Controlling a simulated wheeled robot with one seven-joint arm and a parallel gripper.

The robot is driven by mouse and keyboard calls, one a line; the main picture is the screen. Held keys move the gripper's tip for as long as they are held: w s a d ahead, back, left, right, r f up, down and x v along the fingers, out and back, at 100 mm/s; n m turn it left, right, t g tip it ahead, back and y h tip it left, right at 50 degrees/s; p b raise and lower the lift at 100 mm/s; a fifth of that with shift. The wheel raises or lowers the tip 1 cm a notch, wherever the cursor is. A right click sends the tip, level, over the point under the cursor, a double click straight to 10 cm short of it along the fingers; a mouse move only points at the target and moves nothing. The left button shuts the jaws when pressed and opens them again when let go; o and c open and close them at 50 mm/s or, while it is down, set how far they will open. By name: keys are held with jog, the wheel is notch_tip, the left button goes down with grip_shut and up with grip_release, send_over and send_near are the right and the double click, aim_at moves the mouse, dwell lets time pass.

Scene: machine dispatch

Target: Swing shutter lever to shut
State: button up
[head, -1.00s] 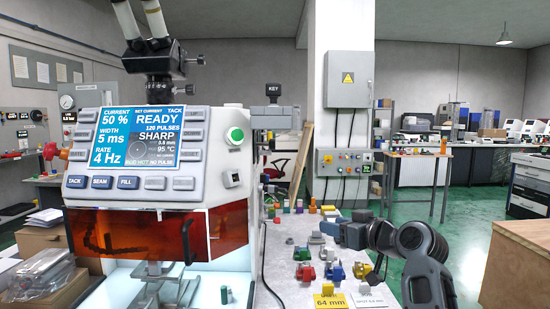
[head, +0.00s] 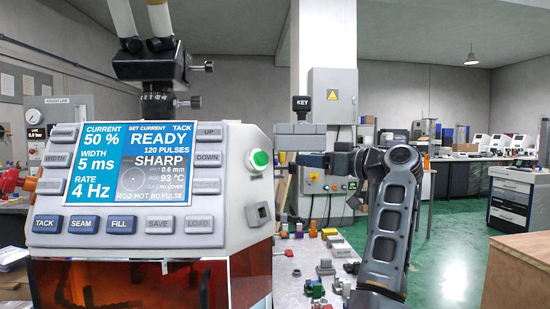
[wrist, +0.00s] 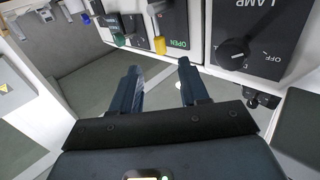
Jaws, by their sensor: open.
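In the wrist view, a dark panel carries a lever with a yellow tip (wrist: 160,45). Its tip hangs beside the green word OPEN, and the rest of the panel's lettering is cut off. I take this as the shutter lever. My gripper (wrist: 158,66) is open and empty, its two dark fingers apart just below the yellow tip in the picture. I cannot tell whether either finger touches it. In the head view, my arm reaches left toward the right side of the welding machine (head: 225,190); the lever and fingertips are not clear there.
In the wrist view, a black LAMP knob (wrist: 233,52) sits right of the lever, with OFF marked beside it. A green-tipped part (wrist: 118,40) is to the left. In the head view, a KEY box (head: 303,103) stands beside the machine. Small parts lie on the bench below.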

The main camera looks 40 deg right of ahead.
aim_at(284, 157)
jog(key=w, duration=0.2)
jog(key=w+a, duration=0.1)
jog(key=w, duration=0.2)
jog(key=w+p, duration=0.1)
jog(key=w, duration=0.1)
jog(key=shift+w+a, duration=0.25)
grip_shut()
